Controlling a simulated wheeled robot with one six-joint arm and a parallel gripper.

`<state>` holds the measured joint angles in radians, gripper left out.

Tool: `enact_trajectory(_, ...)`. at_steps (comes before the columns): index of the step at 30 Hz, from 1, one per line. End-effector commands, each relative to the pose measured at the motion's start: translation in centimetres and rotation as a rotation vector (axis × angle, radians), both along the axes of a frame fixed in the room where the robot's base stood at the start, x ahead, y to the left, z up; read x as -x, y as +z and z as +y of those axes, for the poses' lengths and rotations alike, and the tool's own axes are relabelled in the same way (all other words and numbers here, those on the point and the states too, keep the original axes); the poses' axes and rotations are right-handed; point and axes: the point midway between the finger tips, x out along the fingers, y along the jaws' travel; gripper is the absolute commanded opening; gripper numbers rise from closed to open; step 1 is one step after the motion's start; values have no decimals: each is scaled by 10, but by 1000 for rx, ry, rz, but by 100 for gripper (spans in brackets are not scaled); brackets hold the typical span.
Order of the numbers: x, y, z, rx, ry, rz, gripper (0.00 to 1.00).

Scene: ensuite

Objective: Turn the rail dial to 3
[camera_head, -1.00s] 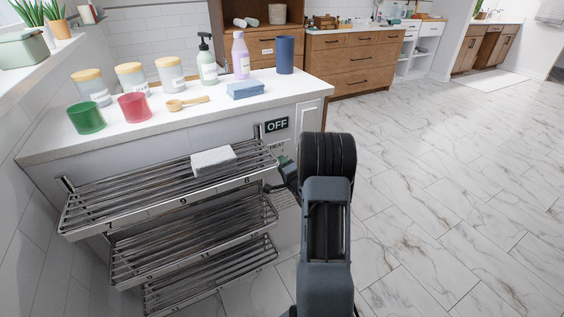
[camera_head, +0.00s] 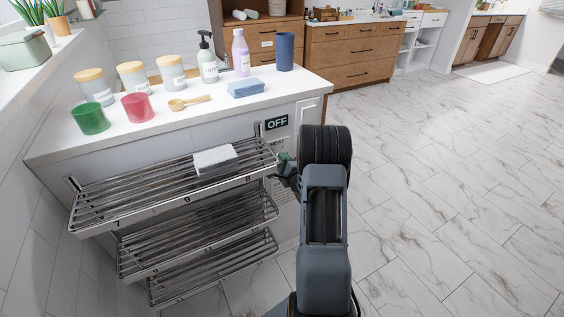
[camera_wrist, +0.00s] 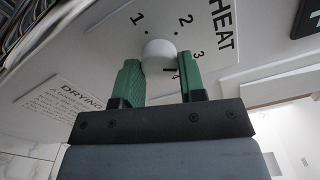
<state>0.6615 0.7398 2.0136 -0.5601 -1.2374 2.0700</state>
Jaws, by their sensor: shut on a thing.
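In the head view my gripper (camera_head: 284,164) is at the right end of the towel rail (camera_head: 140,190), and the dial is hidden there.
An OFF sign (camera_head: 276,123) is above my gripper. A folded white cloth (camera_head: 214,158) lies on the top rack. The counter (camera_head: 150,133) holds jars, bottles and cups. A DRYING notice (camera_wrist: 75,98) is on the panel. The marble floor (camera_head: 440,190) to the right is clear.

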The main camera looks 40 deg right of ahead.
Motion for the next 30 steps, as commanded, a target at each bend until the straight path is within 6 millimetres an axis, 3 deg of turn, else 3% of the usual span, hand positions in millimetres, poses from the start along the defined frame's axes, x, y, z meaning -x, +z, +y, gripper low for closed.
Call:
enact_trajectory(11, 0, 0, -1, -3, -2, -1, 14)
enact_trajectory(12, 0, 0, -1, -3, -2, -1, 39)
enact_trajectory(19, 0, 0, 0, -3, -1, -1, 61)
enact_trajectory(30, 7, 0, 1, -3, -1, 2, 63)
